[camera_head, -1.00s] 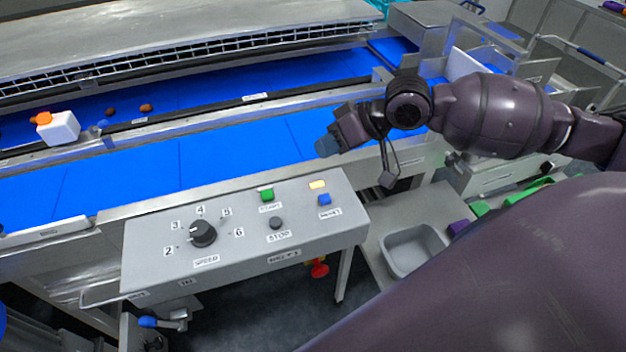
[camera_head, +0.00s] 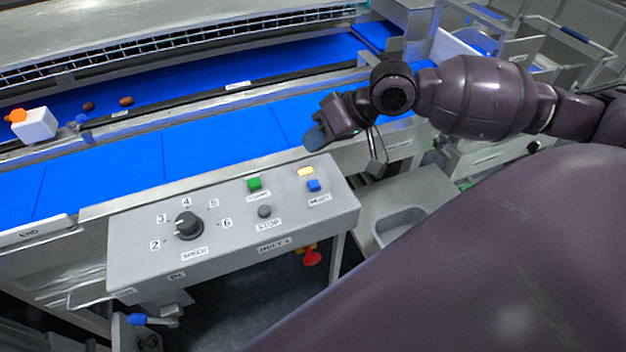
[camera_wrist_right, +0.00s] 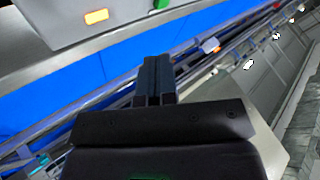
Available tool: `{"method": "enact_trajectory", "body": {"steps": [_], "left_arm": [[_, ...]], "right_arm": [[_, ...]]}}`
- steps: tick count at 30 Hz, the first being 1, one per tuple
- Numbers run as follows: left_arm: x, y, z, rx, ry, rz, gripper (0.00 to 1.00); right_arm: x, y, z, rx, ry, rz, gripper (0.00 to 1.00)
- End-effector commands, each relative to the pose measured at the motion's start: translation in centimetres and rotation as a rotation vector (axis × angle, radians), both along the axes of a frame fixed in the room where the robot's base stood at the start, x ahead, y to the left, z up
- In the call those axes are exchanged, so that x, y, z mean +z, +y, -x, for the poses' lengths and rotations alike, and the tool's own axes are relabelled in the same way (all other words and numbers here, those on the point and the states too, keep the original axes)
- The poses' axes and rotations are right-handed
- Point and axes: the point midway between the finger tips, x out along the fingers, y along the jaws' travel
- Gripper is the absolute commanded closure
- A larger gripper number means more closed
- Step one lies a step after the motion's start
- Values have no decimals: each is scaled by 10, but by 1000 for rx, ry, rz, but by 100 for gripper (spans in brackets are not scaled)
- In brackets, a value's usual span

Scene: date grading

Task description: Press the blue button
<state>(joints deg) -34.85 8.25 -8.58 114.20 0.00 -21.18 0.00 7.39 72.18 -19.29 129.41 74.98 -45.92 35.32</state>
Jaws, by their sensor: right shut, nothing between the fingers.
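The blue button (camera_head: 313,185) is on the right part of the grey control panel (camera_head: 130,250), just below a yellow lamp (camera_head: 305,171). My right gripper (camera_head: 316,138) is shut and empty, above and behind the button near the belt's front rail, apart from the panel. In the right wrist view my shut fingers (camera_wrist_right: 154,80) point toward the panel (camera_wrist_right: 50,22), where the yellow lamp (camera_wrist_right: 96,16) shows. My left gripper is not in view.
The panel also has a green button (camera_head: 254,183), a dark stop button (camera_head: 264,211) and a black speed knob (camera_head: 188,226). A red knob (camera_head: 312,257) hangs below. Behind runs a blue belt (camera_head: 205,145). A grey bin (camera_head: 396,222) stands at right.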

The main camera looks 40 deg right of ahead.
Motion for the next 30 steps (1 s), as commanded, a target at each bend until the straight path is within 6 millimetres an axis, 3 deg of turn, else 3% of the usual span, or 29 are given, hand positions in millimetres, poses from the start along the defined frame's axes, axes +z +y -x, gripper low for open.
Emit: {"method": "enact_trajectory", "body": {"steps": [1,14,21,30], "left_arm": [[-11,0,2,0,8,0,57],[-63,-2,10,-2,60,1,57],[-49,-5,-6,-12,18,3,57],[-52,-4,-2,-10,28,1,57]], "right_arm": [[-10,0,0,0,5,0,100],[-51,-1,0,-1,10,1,100],[-69,0,0,-1,3,-2,100],[-75,0,0,0,0,0,100]]}}
